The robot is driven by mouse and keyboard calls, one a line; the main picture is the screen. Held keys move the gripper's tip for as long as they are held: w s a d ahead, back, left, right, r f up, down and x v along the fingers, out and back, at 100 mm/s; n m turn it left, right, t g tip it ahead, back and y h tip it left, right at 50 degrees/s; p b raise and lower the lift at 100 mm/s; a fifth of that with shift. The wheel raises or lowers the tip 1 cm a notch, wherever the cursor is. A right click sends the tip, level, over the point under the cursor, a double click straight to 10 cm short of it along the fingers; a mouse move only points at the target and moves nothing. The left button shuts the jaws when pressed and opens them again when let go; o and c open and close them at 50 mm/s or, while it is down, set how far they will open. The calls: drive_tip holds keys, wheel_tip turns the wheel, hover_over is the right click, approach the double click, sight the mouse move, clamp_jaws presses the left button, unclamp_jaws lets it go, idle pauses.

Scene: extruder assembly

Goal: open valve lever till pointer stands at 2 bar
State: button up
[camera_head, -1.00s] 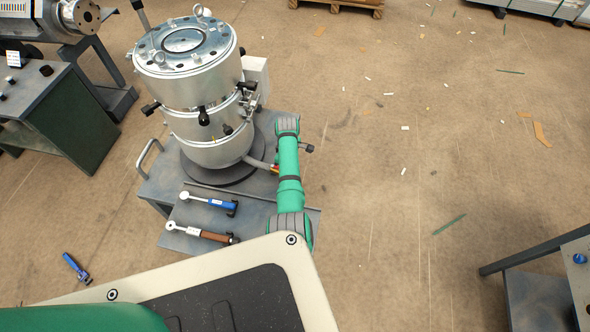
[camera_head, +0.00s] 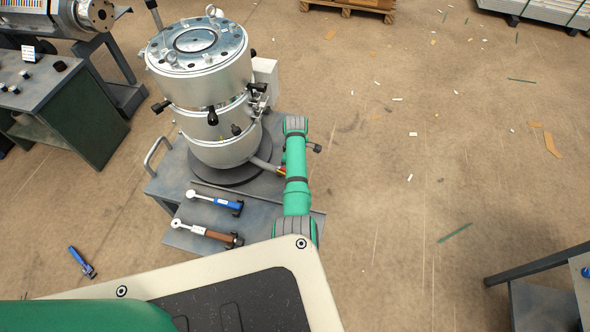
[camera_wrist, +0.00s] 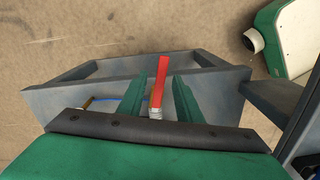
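The red valve lever (camera_wrist: 160,82) shows in the wrist view, standing between the two green fingers of my gripper (camera_wrist: 158,88). The fingers are apart, with a visible gap on each side of the lever, so my gripper is open around it and not clamped. A silvery threaded part shows at the lever's lower end. In the head view the silver pressure vessel (camera_head: 205,100) stands on a grey cart (camera_head: 160,185), and a hose runs from its base towards my arm. My arm hides most of the valve and my gripper there. I cannot make out a gauge pointer or its reading.
A blue-handled tool (camera_head: 214,202) and a brown-handled tool (camera_head: 207,233) lie on the cart's front shelf. Another blue tool (camera_head: 82,262) lies on the floor. A green machine bench (camera_head: 75,105) stands at left. The floor right of the cart is mostly clear.

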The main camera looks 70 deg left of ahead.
wheel_tip(320, 180, up, 9)
drive_tip(key=shift+r, duration=0.2)
idle(0.6)
